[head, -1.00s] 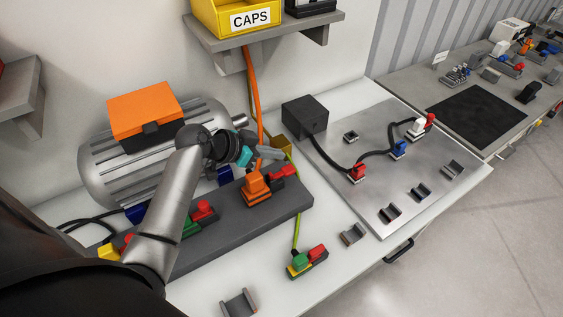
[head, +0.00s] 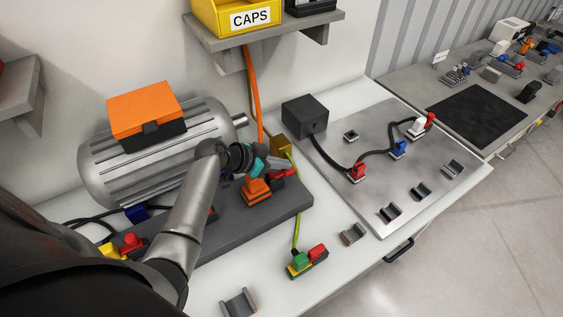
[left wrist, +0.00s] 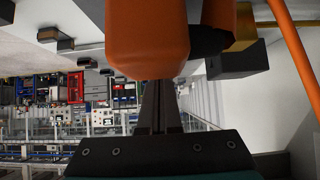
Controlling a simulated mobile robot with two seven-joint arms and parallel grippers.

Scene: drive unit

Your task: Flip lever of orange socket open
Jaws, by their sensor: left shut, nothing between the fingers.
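The orange socket (head: 256,191) stands on the right part of the dark grey base, with an orange cable rising behind it. A red part (head: 287,173) shows just right of it; I cannot tell whether it belongs to this socket. My left gripper (head: 288,165) is shut and empty, just behind and above the orange socket. In the left wrist view, a large orange part (left wrist: 147,40) fills the upper middle, directly beyond the shut fingers (left wrist: 160,95). I cannot tell whether they touch. The lever's position is not clear. My right gripper is not in view.
A green-red connector (head: 307,260) lies in front. A metal plate (head: 375,200) with red, blue and white plugs is at right. A shelf (head: 275,32) hangs above.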

